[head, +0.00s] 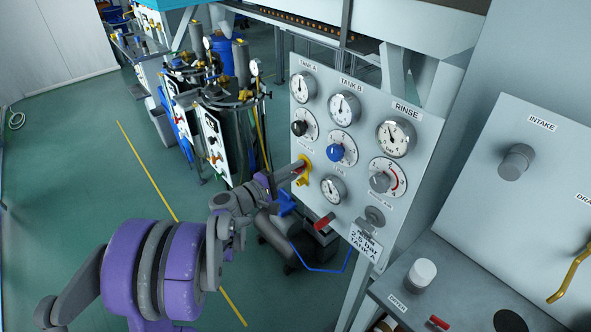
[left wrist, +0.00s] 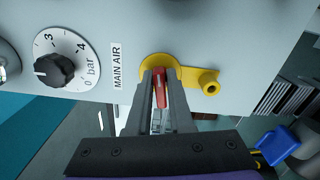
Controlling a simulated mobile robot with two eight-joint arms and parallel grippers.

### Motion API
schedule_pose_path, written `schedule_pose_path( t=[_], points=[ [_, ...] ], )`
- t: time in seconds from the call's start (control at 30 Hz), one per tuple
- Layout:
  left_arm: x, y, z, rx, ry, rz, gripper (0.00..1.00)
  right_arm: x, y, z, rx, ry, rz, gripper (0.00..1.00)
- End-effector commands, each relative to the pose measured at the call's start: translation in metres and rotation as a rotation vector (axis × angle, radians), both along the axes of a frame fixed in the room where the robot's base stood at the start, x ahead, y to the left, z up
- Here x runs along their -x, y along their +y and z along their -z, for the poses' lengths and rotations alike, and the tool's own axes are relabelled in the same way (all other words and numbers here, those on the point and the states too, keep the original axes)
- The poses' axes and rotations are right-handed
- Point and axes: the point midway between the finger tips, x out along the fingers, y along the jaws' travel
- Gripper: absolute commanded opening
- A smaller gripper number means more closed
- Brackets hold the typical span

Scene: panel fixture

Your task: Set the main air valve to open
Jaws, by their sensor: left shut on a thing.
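The main air valve has a red handle (left wrist: 162,88) and a yellow plate (left wrist: 208,84) with a holed lug, next to the MAIN AIR label (left wrist: 117,66) in the left wrist view. In the head view the yellow plate (head: 304,178) is at the lower left of the grey panel, with the red handle (head: 299,167) partly showing. My left gripper (left wrist: 160,90) is shut on the red handle, one finger on each side. The gripper (head: 286,176) hides part of the valve in the head view. My right gripper is not in view.
The panel (head: 357,92) carries several gauges and knobs, including a blue knob (head: 336,152) and a black knob (left wrist: 54,70). Open green floor (head: 80,170) lies left.

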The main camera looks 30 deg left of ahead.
Motion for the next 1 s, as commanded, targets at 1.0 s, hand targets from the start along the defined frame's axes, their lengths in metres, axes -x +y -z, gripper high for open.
schedule_pose_path(
  t=[1.0],
  points=[
    [0.0002,0.0,0.0013,-0.231,-0.066,0.0,0.0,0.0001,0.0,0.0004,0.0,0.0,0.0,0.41]
  ],
)
